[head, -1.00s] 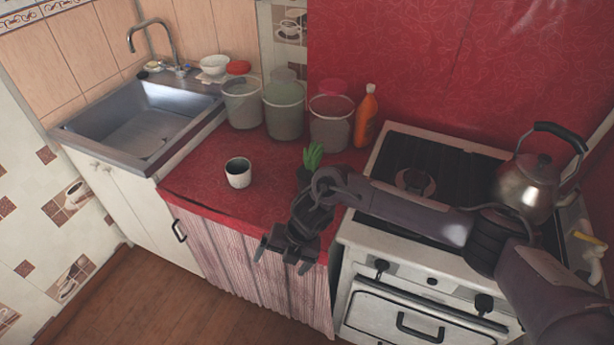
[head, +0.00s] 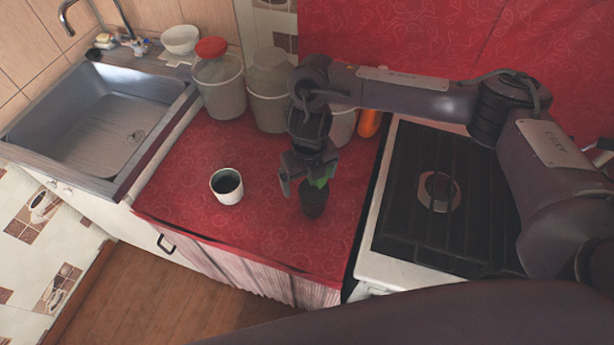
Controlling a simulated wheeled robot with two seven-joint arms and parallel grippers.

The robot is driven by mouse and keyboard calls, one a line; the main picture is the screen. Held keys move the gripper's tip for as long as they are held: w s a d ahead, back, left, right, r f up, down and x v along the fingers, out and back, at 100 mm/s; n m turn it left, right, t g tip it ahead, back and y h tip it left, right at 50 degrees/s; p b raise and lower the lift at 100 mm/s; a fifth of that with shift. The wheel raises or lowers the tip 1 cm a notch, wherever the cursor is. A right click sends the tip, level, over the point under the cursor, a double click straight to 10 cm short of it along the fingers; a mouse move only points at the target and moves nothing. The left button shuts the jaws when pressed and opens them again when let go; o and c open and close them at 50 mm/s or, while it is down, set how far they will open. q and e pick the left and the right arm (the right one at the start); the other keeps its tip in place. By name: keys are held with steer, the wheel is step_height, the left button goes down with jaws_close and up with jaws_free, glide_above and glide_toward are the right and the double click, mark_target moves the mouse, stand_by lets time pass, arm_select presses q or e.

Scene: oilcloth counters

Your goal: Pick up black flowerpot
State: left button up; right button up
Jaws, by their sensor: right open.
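The black flowerpot (head: 314,203) stands upright on the red oilcloth counter (head: 262,232), near the stove side. Its green plant (head: 320,182) is partly hidden by my right gripper. My right gripper (head: 304,187) hangs from above, pointing down, over the pot and plant. It is open, with one finger to the left of the pot and the other close to the plant. I cannot tell whether the fingers touch the plant. My left gripper is not in view.
A white cup (head: 227,187) stands to the left of the pot. Large buckets (head: 219,84) and an orange bottle (head: 368,122) stand at the back. The stove (head: 445,190) is at the right, the sink (head: 95,125) at the left. The counter's front is clear.

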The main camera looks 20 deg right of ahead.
mark_target(314, 190)
steer(key=shift+w+f, duration=0.2)
steer(key=shift+f, duration=0.1)
steer(key=shift+s+d+f, duration=0.1)
steer(key=shift+s+f, duration=0.15)
steer(key=shift+f, duration=0.55)
steer(key=shift+s+f, duration=0.2)
steer(key=shift+f, duration=0.1)
steer(key=f, duration=0.2)
steer(key=d+f+b, duration=0.1)
steer(key=f, duration=0.1)
steer(key=shift+s+f, duration=0.15)
steer(key=shift+f+b, duration=0.2)
steer(key=shift+b, duration=0.1)
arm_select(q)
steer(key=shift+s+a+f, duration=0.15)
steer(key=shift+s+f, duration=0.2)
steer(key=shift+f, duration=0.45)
arm_select(e)
steer(key=c, duration=1.2)
